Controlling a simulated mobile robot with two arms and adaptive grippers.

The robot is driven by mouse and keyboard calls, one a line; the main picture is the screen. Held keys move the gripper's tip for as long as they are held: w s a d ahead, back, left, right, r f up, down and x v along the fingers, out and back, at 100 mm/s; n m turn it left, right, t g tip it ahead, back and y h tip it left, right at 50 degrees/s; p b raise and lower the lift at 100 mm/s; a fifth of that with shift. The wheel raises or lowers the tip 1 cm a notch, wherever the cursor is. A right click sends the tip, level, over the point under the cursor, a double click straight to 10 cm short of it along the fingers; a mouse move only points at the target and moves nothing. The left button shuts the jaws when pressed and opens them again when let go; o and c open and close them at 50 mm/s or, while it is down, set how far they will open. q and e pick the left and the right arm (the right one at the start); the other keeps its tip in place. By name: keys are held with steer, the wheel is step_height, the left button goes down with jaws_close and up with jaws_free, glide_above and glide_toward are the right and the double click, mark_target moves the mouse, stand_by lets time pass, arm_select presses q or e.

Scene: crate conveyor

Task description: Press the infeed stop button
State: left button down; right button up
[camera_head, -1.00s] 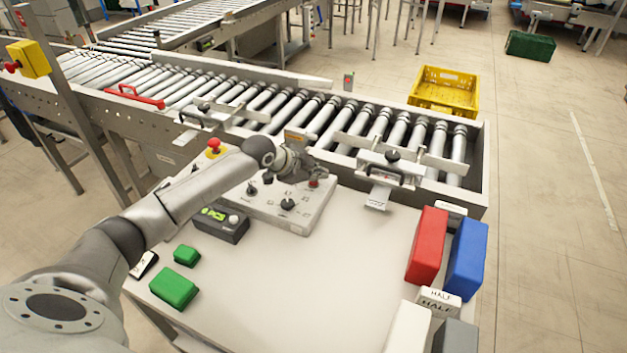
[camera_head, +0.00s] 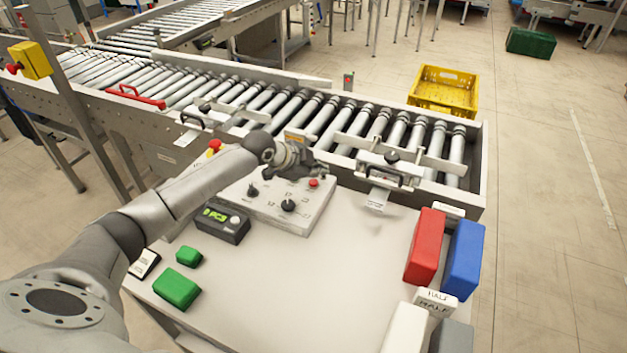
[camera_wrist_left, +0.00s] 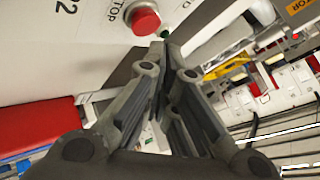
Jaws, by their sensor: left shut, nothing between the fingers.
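The control panel (camera_head: 262,205) is a pale slanted box on the table with black knobs and a red button (camera_head: 313,184) near its upper right. In the left wrist view the red button (camera_wrist_left: 145,19) has a "STOP" label beside it; I cannot read "infeed" there. My left gripper (camera_head: 331,186) is shut and empty, just above and right of the button in the head view. In the wrist view its fingertips (camera_wrist_left: 164,48) are close to the button, with no contact visible. The button's cap is visible. My right gripper is not in view.
A red mushroom button (camera_head: 214,146) stands behind my forearm; another is on a yellow box (camera_head: 32,60) at far left. The roller conveyor (camera_head: 310,115) runs behind the panel. Red (camera_head: 426,246) and blue (camera_head: 464,260) blocks stand at right. The table's middle is clear.

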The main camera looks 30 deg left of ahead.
mark_target(315, 183)
arm_select(q)
step_height(315, 183, up, 5)
steer(key=p, duration=0.4)
steer(key=shift+f, duration=0.1)
steer(key=shift+s+f, duration=0.1)
stand_by(0.6)
